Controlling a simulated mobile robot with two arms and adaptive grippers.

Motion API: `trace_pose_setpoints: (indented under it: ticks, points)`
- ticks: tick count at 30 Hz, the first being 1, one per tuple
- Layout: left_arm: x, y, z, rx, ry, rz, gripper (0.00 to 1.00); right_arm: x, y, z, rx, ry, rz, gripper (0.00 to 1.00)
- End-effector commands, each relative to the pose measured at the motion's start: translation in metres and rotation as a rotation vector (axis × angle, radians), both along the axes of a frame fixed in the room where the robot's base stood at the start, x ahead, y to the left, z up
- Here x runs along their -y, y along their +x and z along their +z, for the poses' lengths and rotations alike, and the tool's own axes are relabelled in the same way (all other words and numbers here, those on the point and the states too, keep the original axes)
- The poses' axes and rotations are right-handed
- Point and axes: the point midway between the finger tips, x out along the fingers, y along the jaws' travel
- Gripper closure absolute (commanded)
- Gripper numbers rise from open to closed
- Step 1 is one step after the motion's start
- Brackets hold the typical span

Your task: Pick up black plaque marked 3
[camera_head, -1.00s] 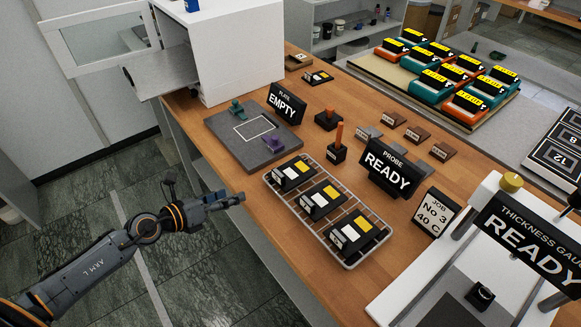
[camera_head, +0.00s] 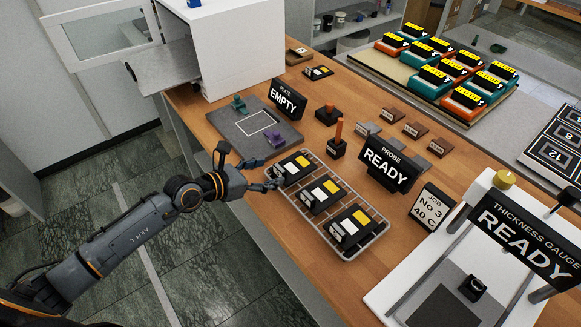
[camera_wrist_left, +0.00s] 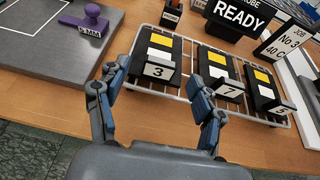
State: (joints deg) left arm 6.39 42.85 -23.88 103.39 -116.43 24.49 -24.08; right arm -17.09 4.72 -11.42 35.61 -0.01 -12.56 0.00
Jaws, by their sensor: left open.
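The black plaque marked 3 (camera_wrist_left: 157,62) lies at the left end of a wire rack (camera_wrist_left: 140,88) in the left wrist view, with white and yellow patches on top. In the head view it is the farthest plaque (camera_head: 292,169) on the rack. Beside it lie similar plaques marked 7 (camera_wrist_left: 222,78) and 5 (camera_wrist_left: 268,84). My left gripper (camera_wrist_left: 155,76) is open and empty, its two fingers spread on either side of the 3 label, at the rack's near side. In the head view the left gripper (camera_head: 272,179) is by the rack's left corner. My right gripper is not in view.
A grey plate with a purple stamp (camera_wrist_left: 90,21) lies left of the rack. The PROBE READY sign (camera_head: 388,164) and job card (camera_head: 433,206) stand behind and right of it. The thickness gauge (camera_head: 525,240) is at the right. The wooden table's edge is close to my arm.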

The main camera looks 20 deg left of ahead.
Motion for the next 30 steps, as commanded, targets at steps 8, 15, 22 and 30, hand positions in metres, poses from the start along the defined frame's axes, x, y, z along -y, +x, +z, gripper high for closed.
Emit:
trace_pose_setpoints:
  ticks: [8, 15, 22, 30]
  points:
    - [0.021, 0.028, -0.008, 0.0, -0.003, 0.001, 0.32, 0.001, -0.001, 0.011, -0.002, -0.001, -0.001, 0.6]
    - [0.03, 0.039, -0.016, -0.001, -0.001, 0.0, 0.32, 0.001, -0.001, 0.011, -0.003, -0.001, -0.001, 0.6]
    - [0.029, 0.039, -0.017, -0.001, -0.001, 0.0, 0.44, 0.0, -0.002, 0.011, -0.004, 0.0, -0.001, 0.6]
    - [0.029, 0.039, -0.017, -0.001, -0.001, 0.001, 0.94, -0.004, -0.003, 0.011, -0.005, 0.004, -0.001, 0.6]
